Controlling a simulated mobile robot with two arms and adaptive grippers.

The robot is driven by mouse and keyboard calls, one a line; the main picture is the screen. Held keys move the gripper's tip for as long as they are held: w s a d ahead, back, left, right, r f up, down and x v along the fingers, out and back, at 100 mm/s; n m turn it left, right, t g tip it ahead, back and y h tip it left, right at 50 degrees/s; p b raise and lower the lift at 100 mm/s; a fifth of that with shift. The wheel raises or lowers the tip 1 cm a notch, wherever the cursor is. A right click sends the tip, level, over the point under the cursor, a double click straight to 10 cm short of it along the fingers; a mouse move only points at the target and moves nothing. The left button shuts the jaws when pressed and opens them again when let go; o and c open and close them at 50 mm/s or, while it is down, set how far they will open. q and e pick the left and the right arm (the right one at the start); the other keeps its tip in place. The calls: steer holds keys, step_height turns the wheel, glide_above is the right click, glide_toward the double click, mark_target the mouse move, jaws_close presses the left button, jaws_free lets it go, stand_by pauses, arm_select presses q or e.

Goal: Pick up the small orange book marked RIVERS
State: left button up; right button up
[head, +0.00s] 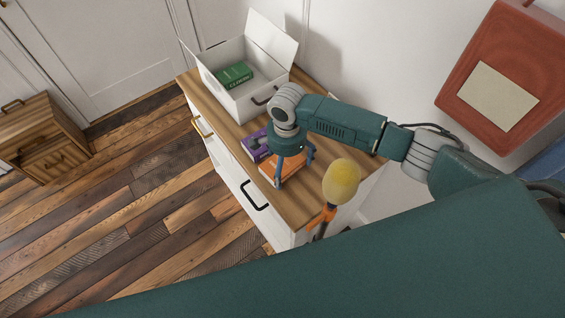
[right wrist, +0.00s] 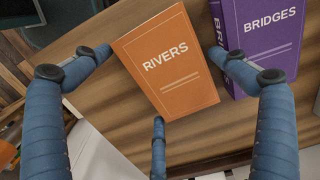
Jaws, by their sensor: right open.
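The small orange book (head: 268,171) marked RIVERS lies flat on the wooden top of a white cabinet, partly hidden by my right gripper. In the right wrist view, the book (right wrist: 165,65) shows its whole title. My right gripper (head: 292,167) is open above the book and points down. In the right wrist view its blue fingers (right wrist: 165,72) are spread around the book, with one finger near the book's lower edge. No grip on the book shows. My left gripper is not in view.
A purple book (right wrist: 265,35) marked BRIDGES lies close beside the orange one. A white open box (head: 245,98) holding a green book (head: 235,74) stands on the cabinet top (head: 219,116). A yellow-headed object (head: 341,181) with an orange part stands near the cabinet's front corner.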

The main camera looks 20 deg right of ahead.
steer(key=shift+f, duration=0.25)
steer(key=shift+c, duration=1.3)
steer(key=c, duration=0.8)
steer(key=shift+r, duration=0.15)
